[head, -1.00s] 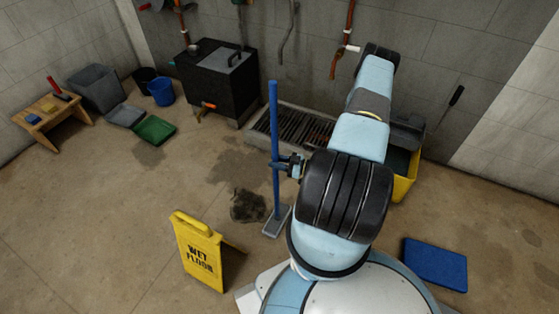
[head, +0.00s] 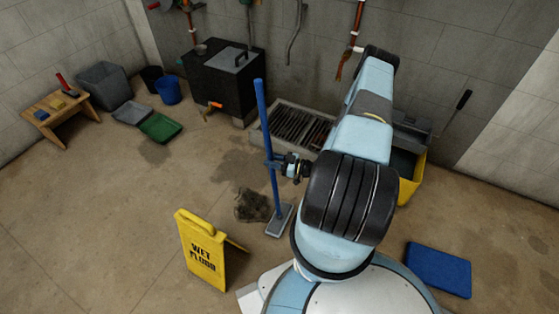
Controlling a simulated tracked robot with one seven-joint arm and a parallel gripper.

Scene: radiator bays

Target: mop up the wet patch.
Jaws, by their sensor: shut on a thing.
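Dark damp patches stain the floor: a larger wet patch (head: 238,168) in front of the grated drain, and a smaller dark patch (head: 154,151) near the green tray. My gripper (head: 275,164) is shut on a blue pole (head: 265,120) about midway up. The pole ends in a flat grey head (head: 279,221) at or just above the floor; I cannot tell if it touches. The pole's top leans left. A crumpled dark grey-brown cloth or mop-like heap (head: 252,205) lies on the floor just left of the flat head, below the larger patch.
A yellow wet floor sign (head: 203,250) stands front left. A yellow bucket (head: 411,187) is partly behind my arm. A blue mat (head: 438,269) lies at right. The drain grate (head: 292,127), black tank (head: 222,82), green tray (head: 160,128) and wooden bench (head: 60,110) are behind.

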